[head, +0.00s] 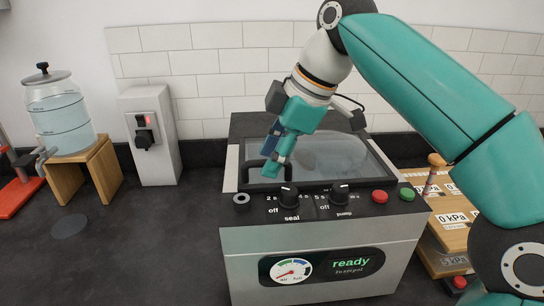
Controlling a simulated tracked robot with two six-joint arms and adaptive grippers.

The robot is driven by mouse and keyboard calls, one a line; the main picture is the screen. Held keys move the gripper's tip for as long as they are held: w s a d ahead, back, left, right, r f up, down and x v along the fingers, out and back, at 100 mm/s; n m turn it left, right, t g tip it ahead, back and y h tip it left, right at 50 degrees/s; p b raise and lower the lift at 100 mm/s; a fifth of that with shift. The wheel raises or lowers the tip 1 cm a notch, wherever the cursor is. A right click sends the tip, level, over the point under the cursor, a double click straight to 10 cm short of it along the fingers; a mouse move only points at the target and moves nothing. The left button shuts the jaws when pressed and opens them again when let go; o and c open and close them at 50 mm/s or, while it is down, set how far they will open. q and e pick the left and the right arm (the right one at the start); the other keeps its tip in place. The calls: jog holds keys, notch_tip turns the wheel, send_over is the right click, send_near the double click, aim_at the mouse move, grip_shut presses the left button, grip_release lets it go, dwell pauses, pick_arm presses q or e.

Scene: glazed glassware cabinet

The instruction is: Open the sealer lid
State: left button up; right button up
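The sealer (318,258) is a grey metal box on the dark counter, with knobs, buttons, a gauge and a "ready" display on its front. Its lid (345,158) has a clear window in a dark frame and looks down on the box. A black bar handle (247,173) stands at the lid's front left. My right gripper (271,168) points down at this handle, its fingertips overlapping the handle's right part. The fingers hide that part, and I cannot tell whether they grip it. My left gripper is out of view.
A water dispenser (60,115) on a wooden stand and a grey switch box (150,135) stand at the left. Wooden blocks with kPa labels (452,218) stand right of the sealer, partly behind my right arm. The counter at the front left is mostly clear.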

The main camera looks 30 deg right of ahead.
grip_shut()
dwell(0.3)
